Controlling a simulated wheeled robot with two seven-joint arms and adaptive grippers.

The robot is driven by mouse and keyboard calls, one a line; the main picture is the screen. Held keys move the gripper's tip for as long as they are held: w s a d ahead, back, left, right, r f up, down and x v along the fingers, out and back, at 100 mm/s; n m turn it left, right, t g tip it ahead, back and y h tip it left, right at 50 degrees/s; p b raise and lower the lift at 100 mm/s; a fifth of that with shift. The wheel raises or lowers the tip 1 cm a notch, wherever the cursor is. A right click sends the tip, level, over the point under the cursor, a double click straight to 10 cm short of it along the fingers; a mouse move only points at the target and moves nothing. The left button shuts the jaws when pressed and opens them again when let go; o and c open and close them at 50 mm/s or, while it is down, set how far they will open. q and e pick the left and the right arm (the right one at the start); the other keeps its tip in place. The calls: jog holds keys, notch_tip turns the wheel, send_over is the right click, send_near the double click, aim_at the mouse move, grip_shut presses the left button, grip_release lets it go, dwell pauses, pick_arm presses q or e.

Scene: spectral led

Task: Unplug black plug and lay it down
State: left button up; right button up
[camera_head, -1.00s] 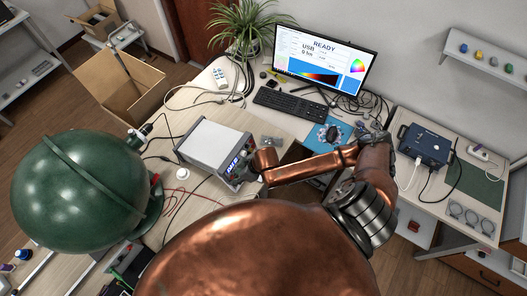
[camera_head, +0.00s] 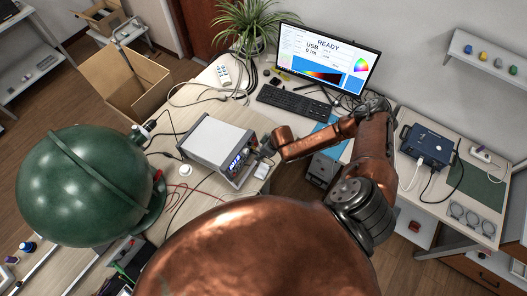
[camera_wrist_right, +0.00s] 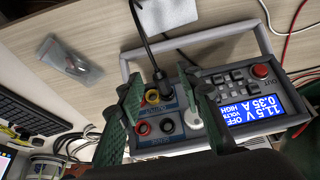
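In the head view the right gripper (camera_head: 264,150) is at the front of the grey power supply (camera_head: 217,140), and the plug cannot be made out there. My left gripper is not in view.
A small clear bag (camera_wrist_right: 70,62) and a pale pad (camera_wrist_right: 166,12) lie on the bench. A large green sphere (camera_head: 85,187) stands left. The keyboard (camera_head: 290,104) and monitor (camera_head: 325,60) are behind.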

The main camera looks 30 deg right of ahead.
jog(key=shift+w+a+f, duration=0.1)
jog(key=shift+w+f, duration=0.05)
jog(key=shift+f, duration=0.15)
jog(key=shift+c, duration=0.3)
grip_shut()
dwell(0.3)
